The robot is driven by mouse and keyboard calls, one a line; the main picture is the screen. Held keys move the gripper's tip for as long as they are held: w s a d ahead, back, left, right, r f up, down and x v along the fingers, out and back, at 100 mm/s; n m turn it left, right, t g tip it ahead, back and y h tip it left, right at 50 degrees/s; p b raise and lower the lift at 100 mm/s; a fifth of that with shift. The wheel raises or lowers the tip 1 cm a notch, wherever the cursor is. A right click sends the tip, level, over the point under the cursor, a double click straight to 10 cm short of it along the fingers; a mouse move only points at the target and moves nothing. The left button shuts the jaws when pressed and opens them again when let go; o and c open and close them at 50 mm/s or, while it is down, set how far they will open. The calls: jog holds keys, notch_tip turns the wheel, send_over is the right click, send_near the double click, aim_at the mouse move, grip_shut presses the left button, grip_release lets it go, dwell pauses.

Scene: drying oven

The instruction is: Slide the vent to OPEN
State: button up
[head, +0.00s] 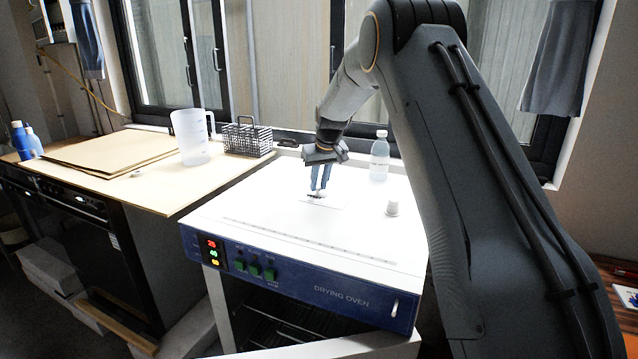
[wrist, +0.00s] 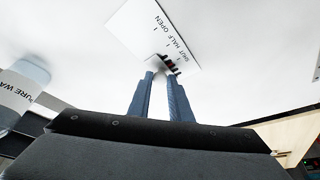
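The vent's white label plate (wrist: 146,28) lies flat on top of the drying oven (head: 290,270). In the wrist view it reads SHUT, HALF, OPEN, with SHUT nearest my gripper. A small pale vent knob (wrist: 157,64) sits by the SHUT end, beside dark slots (wrist: 171,65). My gripper (head: 319,190) points down at it with two blue fingers. In the wrist view the fingertips (wrist: 160,76) are a small gap apart, with the knob at the gap. I cannot tell whether they press on it.
A small white cap-like item (head: 392,206) and a clear bottle (head: 380,158) stand on the oven top, right of the gripper. A wire basket (head: 247,138) and a plastic jug (head: 190,138) stand on the bench at left. The oven's front top is clear.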

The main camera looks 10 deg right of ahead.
jog(key=shift+s+d, duration=0.6)
jog(key=shift+d, duration=0.25)
jog(key=shift+s+d, duration=0.65)
jog(key=shift+d, duration=0.25)
jog(key=shift+s+d, duration=0.6)
jog(key=shift+d, duration=0.25)
grip_shut()
jog(key=o, duration=0.9)
grip_release()
jog(key=shift+s+d, duration=0.1)
jog(key=shift+d, duration=0.1)
jog(key=shift+c, duration=0.2)
jog(key=shift+a, duration=0.15)
jog(key=shift+r, duration=0.25)
jog(key=b+v, duration=0.1)
jog(key=v, duration=0.6)
jog(key=shift+r, duration=0.15)
jog(key=shift+s, duration=0.25)
